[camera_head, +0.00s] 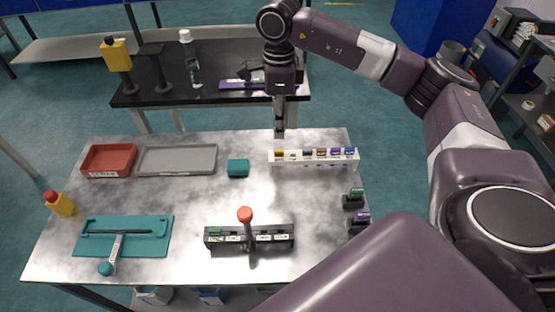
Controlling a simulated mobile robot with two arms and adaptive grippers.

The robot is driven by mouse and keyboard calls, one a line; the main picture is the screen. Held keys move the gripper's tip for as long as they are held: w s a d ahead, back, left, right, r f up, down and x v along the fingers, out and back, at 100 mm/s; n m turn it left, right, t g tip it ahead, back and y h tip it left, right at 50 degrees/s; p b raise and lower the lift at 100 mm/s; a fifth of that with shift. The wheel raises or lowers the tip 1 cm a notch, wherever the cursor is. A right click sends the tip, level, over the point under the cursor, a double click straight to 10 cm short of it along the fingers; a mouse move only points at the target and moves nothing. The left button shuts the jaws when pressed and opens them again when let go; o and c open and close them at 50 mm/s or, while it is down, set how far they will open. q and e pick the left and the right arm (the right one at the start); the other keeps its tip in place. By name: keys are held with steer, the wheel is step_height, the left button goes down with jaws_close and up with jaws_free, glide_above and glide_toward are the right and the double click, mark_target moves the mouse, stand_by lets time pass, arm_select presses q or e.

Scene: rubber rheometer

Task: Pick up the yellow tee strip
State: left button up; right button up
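The yellow tee strip (278,153) sits at the left end of a white rack (315,166) on the metal table, in a row with several strips of other colours. Only its small yellow top shows. My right gripper (280,131) points straight down just above and behind the yellow strip. Its fingers look narrow and close together from here, and I cannot tell whether they are open or shut. No strip is seen lifted from the rack. My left gripper is not in view.
A teal block (238,168), a grey tray (177,160) and a red bin (109,159) lie left of the rack. A dark fixture with a red knob (245,214) stands in front. A teal mat (90,245) lies front left. Bare metal separates them.

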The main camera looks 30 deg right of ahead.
mark_target(278, 151)
steer(key=shift+f+b, duration=0.35)
steer(key=shift+f, duration=1.25)
step_height(278, 151, down, 5)
steer(key=shift+w+f+p, duration=0.15)
steer(key=shift+f+p, duration=0.05)
steer(key=shift+p, duration=1)
steer(key=shift+f, duration=0.4)
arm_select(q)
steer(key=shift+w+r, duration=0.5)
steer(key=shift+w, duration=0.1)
arm_select(e)
jaws_close()
